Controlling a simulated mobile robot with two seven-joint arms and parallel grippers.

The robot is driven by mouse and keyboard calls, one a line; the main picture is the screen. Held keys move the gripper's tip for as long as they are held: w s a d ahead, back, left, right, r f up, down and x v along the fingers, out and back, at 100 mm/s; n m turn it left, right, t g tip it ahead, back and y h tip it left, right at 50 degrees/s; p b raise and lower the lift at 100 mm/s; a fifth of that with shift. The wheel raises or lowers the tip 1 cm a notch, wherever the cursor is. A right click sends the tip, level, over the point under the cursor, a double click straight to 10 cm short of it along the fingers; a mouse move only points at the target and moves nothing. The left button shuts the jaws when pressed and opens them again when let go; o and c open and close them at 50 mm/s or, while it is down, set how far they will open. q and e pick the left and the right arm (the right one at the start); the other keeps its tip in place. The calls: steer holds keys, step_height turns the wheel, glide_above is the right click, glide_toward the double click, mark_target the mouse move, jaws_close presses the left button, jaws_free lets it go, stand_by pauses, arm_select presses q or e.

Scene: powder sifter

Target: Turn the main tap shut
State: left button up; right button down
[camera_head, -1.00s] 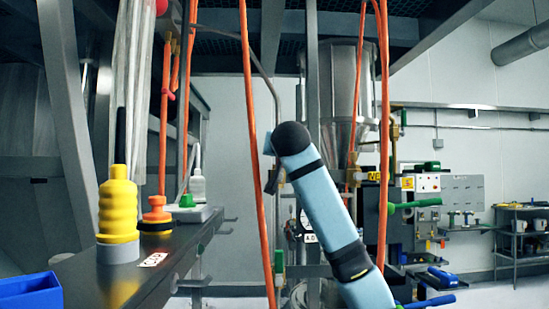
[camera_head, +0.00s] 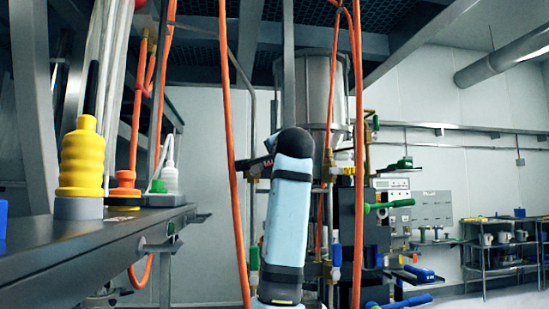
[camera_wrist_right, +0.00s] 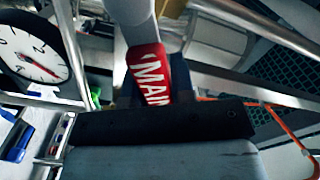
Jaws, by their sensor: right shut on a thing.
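The main tap shows in the right wrist view as a red handle (camera_wrist_right: 148,72) with white lettering that reads "MAIN". It lies right at the far edge of my right gripper (camera_wrist_right: 155,104), which is shut on it. The dark gripper body covers the lower part of the handle, and the fingertips are mostly hidden. In the head view my light blue right arm stands nearly upright in front of the metal hopper (camera_head: 318,88). The tap is not clearly visible there. My left gripper is not in view.
A round dial gauge (camera_wrist_right: 33,55) stands left of the tap. Orange hoses (camera_head: 229,150) hang on both sides of my arm. A dark bench (camera_head: 80,245) at left bears a yellow bottle (camera_head: 82,160). Green-handled (camera_head: 390,204) and blue-handled (camera_head: 412,301) valves stick out at right.

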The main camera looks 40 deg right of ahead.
steer(key=shift+s+d+f+m, duration=0.1)
steer(key=shift+f+m, duration=0.45)
steer(key=shift+m, duration=0.35)
steer(key=shift+s+d+f+m, duration=0.15)
steer(key=shift+f+m, duration=0.35)
steer(key=shift+m, duration=0.4)
steer(key=shift+w+d+f+m, duration=0.1)
steer(key=shift+f+m, duration=0.45)
steer(key=shift+m, duration=0.35)
steer(key=shift+f, duration=0.1)
steer(key=c, duration=1)
jaws_free()
steer(key=shift+s, duration=0.1)
steer(key=shift+o, duration=0.2)
